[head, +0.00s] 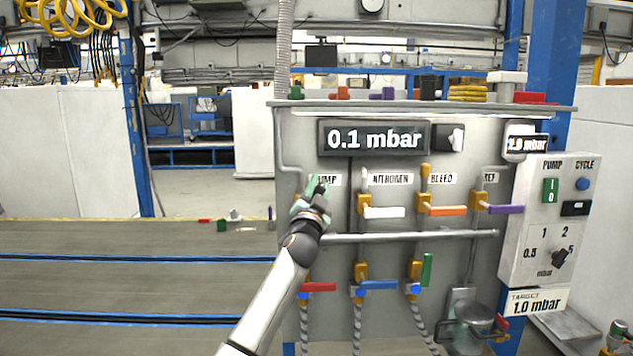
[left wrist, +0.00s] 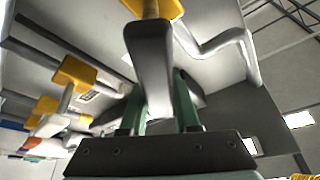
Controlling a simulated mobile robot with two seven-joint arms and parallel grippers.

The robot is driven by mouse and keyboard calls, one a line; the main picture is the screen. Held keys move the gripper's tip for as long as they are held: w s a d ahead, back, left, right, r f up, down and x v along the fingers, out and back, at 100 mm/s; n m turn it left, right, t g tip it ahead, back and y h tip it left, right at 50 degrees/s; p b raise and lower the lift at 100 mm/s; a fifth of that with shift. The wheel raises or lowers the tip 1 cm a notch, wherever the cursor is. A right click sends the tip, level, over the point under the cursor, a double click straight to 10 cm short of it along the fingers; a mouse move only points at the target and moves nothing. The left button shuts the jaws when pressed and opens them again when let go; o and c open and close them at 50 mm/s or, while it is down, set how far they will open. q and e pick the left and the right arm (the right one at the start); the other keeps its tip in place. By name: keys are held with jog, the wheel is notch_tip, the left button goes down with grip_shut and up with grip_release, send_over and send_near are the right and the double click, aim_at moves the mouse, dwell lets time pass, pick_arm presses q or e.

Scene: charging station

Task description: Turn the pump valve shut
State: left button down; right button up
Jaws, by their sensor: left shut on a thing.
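The pump valve sits under the "PUMP" label (head: 328,180) at the left of the grey panel. In the head view my left gripper (head: 314,190) covers most of it, so its handle's angle is hard to tell there. In the left wrist view the valve's yellow body (left wrist: 155,8) is at the top, and its grey-looking lever (left wrist: 150,65) runs down from it between the green fingers. My left gripper (left wrist: 158,110) is shut on this lever.
To the right are the nitrogen valve with a white lever (head: 384,212), the bleed valve with an orange lever (head: 447,211) and a purple lever (head: 506,209). A display (head: 373,138) reads 0.1 mbar. A control box (head: 540,220) and a target sign (head: 535,302) reading 1.0 mbar stand right.

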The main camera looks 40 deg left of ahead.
pick_arm(q)
jog(key=shift+f, duration=0.1)
dwell(0.3)
jog(key=c, duration=0.6)
grip_release()
jog(key=shift+c, duration=0.2)
jog(key=shift+s, duration=0.1)
jog(key=b+v, duration=0.2)
jog(key=v, duration=1)
jog(key=shift+s, duration=0.15)
jog(key=shift+d, duration=0.1)
